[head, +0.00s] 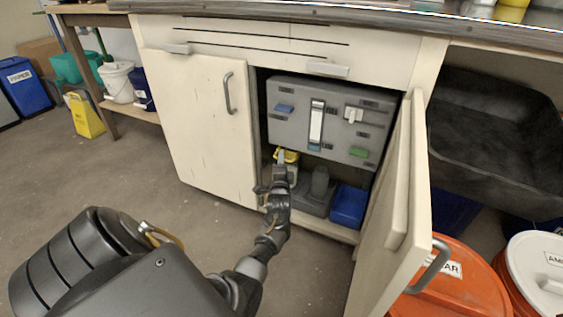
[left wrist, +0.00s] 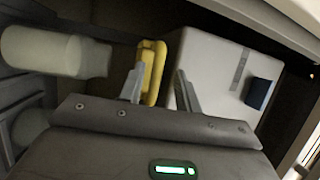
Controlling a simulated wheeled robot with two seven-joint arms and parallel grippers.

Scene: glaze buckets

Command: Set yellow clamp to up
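The yellow clamp (head: 291,155) shows in the head view inside the open cabinet, low at the left under a grey panel. My left gripper (head: 281,158) reaches in from the front and partly hides it. In the left wrist view the clamp (left wrist: 149,60) is a yellow loop beside a pale box. The two fingers of my left gripper (left wrist: 160,76) stand apart there, with the clamp seen between them; contact cannot be told. My right gripper is not in view.
The grey panel (head: 291,117) carries blue, white and green parts. A blue bin (head: 349,206) stands low at the cabinet's right. The open cabinet door (head: 402,200) bounds the right side, with orange and white buckets beyond. The closed door (head: 205,120) is at left.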

